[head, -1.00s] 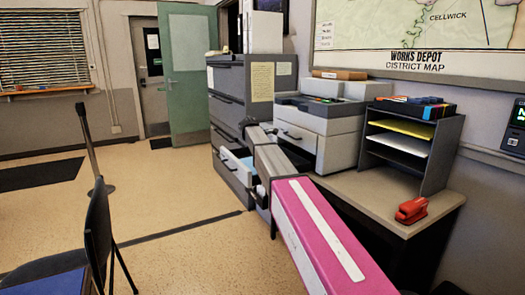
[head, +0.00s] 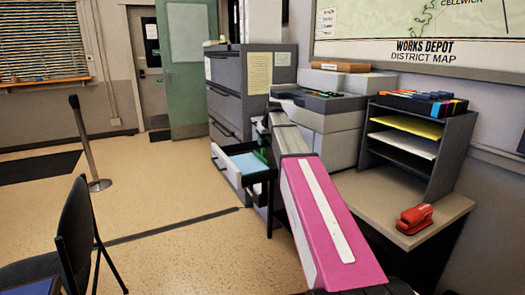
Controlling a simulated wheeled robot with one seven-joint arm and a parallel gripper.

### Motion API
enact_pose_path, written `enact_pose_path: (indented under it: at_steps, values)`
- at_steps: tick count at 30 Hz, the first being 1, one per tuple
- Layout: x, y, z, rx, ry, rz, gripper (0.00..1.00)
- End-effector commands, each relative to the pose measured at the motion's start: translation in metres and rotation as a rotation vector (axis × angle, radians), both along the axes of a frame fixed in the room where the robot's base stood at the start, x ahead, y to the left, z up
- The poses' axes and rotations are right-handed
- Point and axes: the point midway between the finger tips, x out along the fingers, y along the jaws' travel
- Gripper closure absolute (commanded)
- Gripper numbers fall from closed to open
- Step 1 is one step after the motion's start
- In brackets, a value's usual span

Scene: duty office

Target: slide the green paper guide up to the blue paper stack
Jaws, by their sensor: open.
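The blue paper stack (head: 245,162) lies flat in an open pull-out tray (head: 229,172), left of my arm. The green paper guide (head: 262,157) stands at the right side of the tray, just right of the blue stack. A narrow gap seems to lie between them, but its size is hard to tell. My gripper (head: 261,175) is dark and hangs at the tray's right side, close to the guide. It is open; its fingertips are small and partly hidden, so I cannot tell whether it touches the guide. My pink and grey arm hides what lies behind it.
A grey filing cabinet (head: 229,92) stands behind the tray. The printer body (head: 335,120) is right of my arm on a desk (head: 425,210), with a paper sorter (head: 415,145) and a red stapler (head: 414,219).

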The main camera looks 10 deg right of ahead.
Motion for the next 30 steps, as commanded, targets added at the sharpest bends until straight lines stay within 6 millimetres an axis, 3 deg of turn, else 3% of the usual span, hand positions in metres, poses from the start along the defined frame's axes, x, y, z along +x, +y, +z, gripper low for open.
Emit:
enact_pose_path:
  at_steps: [9, 23, 24, 27, 28, 30]
  values:
    - [0.019, 0.006, -0.046, -0.002, 0.000, 0.001, 0.57]
    - [0.023, 0.008, -0.058, -0.002, -0.001, 0.001, 0.57]
    - [0.023, 0.008, -0.058, -0.002, -0.001, 0.001, 0.61]
    - [0.023, 0.007, -0.058, -0.002, -0.001, 0.001, 0.93]
    - [0.023, 0.007, -0.058, -0.002, -0.001, 0.001, 1.00]
    - [0.023, 0.008, -0.058, -0.002, -0.001, 0.001, 1.00]
